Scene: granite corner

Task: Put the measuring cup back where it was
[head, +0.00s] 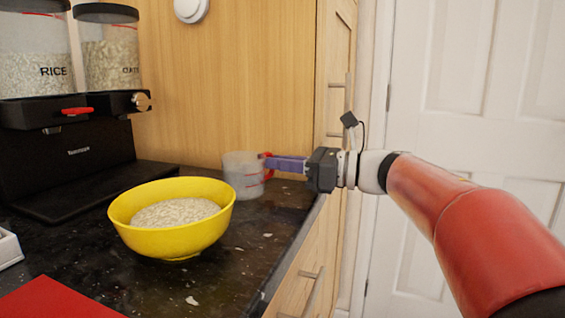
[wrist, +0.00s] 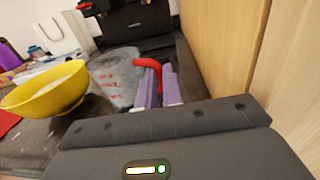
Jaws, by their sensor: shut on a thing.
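The measuring cup (head: 241,174) is clear plastic with red markings and a red handle. It is upright at the counter, right of the yellow bowl, near the wooden cabinet side. In the head view I cannot tell for sure whether its base touches the counter. My gripper (head: 270,163) reaches in from the right and is shut on the cup's red handle. In the wrist view the cup (wrist: 117,76) is ahead of my gripper (wrist: 160,88), whose purple fingers are on either side of the red handle (wrist: 149,66).
A yellow bowl (head: 172,242) of grain stands left of the cup. A black dispenser (head: 60,165) with rice and oats containers is at the back left. A red flat item (head: 60,300) lies at the front left. The wooden cabinet (head: 225,80) closes off the back.

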